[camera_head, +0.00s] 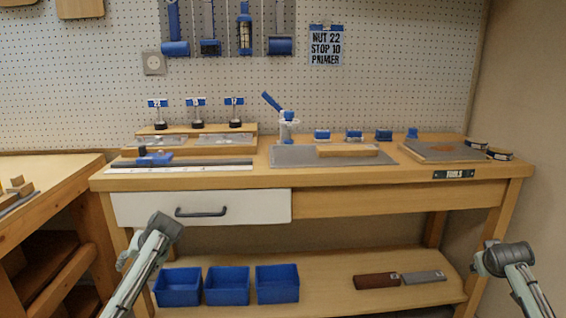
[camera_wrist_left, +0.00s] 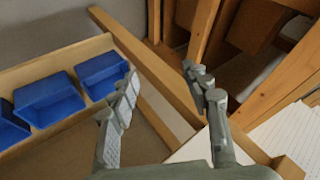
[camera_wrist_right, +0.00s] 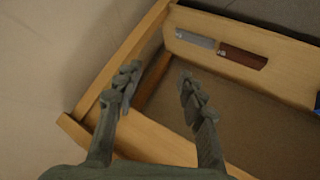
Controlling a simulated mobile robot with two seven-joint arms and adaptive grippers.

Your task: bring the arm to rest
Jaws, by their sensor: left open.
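My left gripper (camera_wrist_left: 162,78) is open and empty in the left wrist view, its two fingers spread apart over the area near the bench's left legs. My right gripper (camera_wrist_right: 160,74) is also open and empty in the right wrist view, above the right end of the bench's frame. In the head view my left arm (camera_head: 145,265) comes in at lower left, in front of the drawer, and my right arm (camera_head: 510,268) at lower right. The fingers cannot be made out in the head view. Neither gripper visibly touches anything.
The wooden bench (camera_head: 400,174) has a white drawer (camera_head: 250,206), shut, at its left. Blue bins (camera_head: 228,286) and two flat bars (camera_head: 378,281) lie on the lower shelf (camera_head: 330,275). Another wooden table (camera_head: 50,175) stands at left. Tools and blocks stand on the bench top.

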